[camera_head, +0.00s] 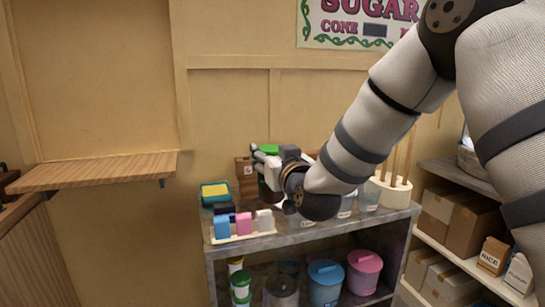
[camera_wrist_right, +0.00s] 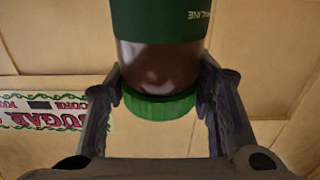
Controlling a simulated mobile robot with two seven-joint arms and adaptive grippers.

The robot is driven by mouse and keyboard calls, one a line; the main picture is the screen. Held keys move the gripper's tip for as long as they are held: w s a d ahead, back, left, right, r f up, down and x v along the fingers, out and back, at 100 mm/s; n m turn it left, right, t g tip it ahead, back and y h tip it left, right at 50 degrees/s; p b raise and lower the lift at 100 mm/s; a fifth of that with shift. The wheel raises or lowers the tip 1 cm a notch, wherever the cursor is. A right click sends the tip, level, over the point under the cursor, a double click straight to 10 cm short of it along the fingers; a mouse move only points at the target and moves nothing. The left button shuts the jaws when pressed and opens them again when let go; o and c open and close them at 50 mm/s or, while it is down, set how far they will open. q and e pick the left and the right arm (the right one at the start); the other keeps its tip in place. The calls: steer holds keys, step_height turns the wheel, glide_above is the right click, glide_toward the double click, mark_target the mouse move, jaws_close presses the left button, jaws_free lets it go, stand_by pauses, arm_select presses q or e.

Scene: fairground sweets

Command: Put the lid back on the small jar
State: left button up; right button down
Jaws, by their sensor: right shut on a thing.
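My right gripper (camera_head: 262,160) is above the shelf top in the head view, reaching in from the right. In the wrist view its fingers (camera_wrist_right: 162,88) are on either side of a ridged green lid (camera_wrist_right: 160,107) and shut on it. The lid is at the end of the small jar (camera_wrist_right: 158,65), which has clear sides with brown contents and a dark green band. I cannot tell whether the lid is fully seated. In the head view the jar is mostly hidden by my gripper, with green showing beside it. My left gripper is not in view.
On the metal shelf (camera_head: 285,240) stand a sponge tray (camera_head: 205,200), a rack of coloured blocks (camera_head: 243,224), clear cups (camera_head: 367,198) and a stick holder (camera_head: 395,194). Buckets (camera_head: 364,270) fill the lower level. Boxes (camera_head: 470,222) stand at right; a wooden ledge (camera_head: 95,172) is at left.

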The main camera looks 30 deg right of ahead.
steer(key=shift+r, duration=0.1)
steer(key=s+a+f+n+y, duration=0.1)
steer(key=s+a+f+y, duration=0.1)
steer(key=s+a+f, duration=0.2)
steer(key=s+a+f+n+y, duration=0.1)
steer(key=s+a+f, duration=0.4)
steer(key=s+a, duration=0.3)
steer(key=shift+a+y, duration=0.4)
steer(key=shift+a, duration=0.65)
